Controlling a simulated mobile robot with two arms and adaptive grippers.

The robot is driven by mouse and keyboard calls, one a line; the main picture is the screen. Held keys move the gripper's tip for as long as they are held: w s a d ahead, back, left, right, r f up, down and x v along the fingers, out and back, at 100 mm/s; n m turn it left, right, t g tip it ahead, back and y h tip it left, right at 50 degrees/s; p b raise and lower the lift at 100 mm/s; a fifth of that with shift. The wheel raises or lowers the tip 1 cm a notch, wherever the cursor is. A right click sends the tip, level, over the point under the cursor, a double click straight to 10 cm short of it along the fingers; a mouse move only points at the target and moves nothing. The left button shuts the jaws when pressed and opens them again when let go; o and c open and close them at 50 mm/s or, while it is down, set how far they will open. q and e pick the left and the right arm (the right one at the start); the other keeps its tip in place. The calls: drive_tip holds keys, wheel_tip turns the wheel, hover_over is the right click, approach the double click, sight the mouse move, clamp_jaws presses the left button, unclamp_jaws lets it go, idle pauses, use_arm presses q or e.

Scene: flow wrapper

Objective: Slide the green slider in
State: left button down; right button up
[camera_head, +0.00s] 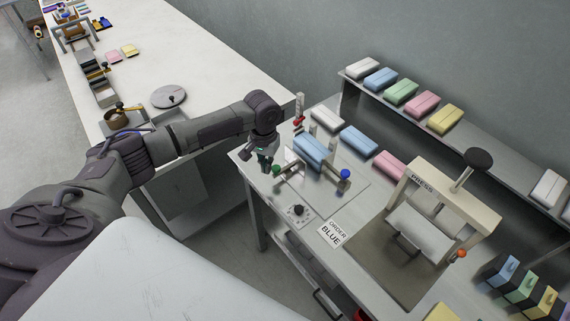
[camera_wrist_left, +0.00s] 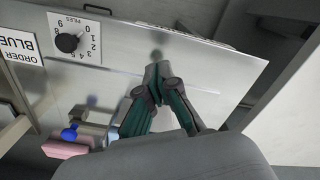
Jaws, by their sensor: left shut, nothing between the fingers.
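The green slider's round knob (camera_head: 276,169) shows in the head view at the left of the wrapper plate. The blue slider's knob (camera_head: 345,174) is at the plate's right side, and a blue knob also shows in the left wrist view (camera_wrist_left: 68,134). A blue pack (camera_head: 312,149) sits between the two sliders. My left gripper (camera_head: 265,166) is just left of the green knob, pointing down. In the left wrist view its fingers (camera_wrist_left: 157,72) are together and empty. I cannot tell whether it touches the green knob, which I cannot make out in that view. My right gripper is not in view.
A dial (camera_head: 298,211) and an order card reading BLUE (camera_head: 331,234) lie in front of the wrapper. A press (camera_head: 444,193) stands to the right. Coloured packs, such as a pink one (camera_head: 388,165), lie behind. A white counter (camera_head: 200,62) is at the left.

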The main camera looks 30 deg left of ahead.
use_arm(q)
drive_tip(key=shift+f, duration=0.1)
drive_tip(key=shift+f+b, duration=0.35)
drive_tip(key=shift+f, duration=1.3)
drive_tip(key=shift+w+d, duration=0.1)
drive_tip(key=shift+w, duration=0.15)
drive_tip(key=shift+w+d+r+b, duration=0.1)
drive_tip(key=shift+w+d+b, duration=0.25)
drive_tip(key=shift+w, duration=0.35)
drive_tip(key=shift+w+d+f+b, duration=0.1)
drive_tip(key=shift+w+d+b, duration=0.1)
drive_tip(key=shift+w+b, duration=0.35)
drive_tip(key=shift+w+d+r+b, duration=0.1)
drive_tip(key=shift+w+d+b, duration=0.2)
drive_tip(key=shift+w, duration=0.5)
drive_tip(key=shift+r, duration=0.15)
